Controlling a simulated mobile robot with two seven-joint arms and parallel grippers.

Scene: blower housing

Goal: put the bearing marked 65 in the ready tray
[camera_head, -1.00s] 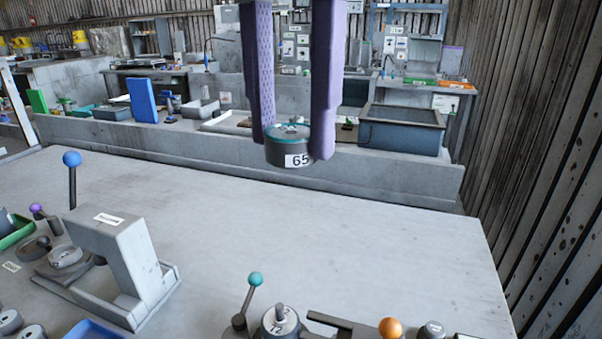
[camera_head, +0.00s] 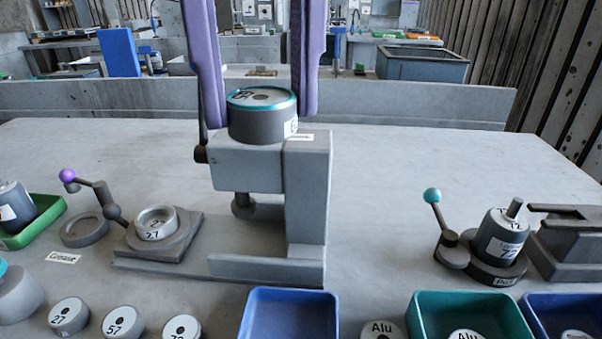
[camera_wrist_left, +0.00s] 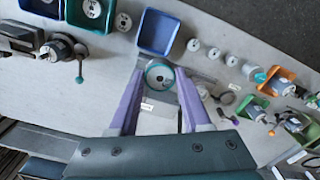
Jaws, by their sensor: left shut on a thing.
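My left gripper (camera_head: 258,112) has two purple fingers shut on the bearing (camera_head: 262,122), a grey cylinder with a teal rim. Its side label is mostly hidden now; it read 65 a second ago. The bearing is held level and overlaps the top of the grey press in the head view; I cannot tell the gap between them. In the left wrist view the bearing (camera_wrist_left: 159,76) sits between the fingertips. A blue tray (camera_head: 247,322) stands at the front middle and a teal tray (camera_head: 420,318) to its right. I cannot read which tray is the ready one. My right gripper is not in view.
The grey press (camera_head: 308,205) stands behind the blue tray. A crank fixture holding a ring marked 27 (camera_head: 156,222) is left of it. Several loose bearings lie at the front left. A teal-knobbed fixture (camera_head: 500,245) is at right. The table between press and that fixture is clear.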

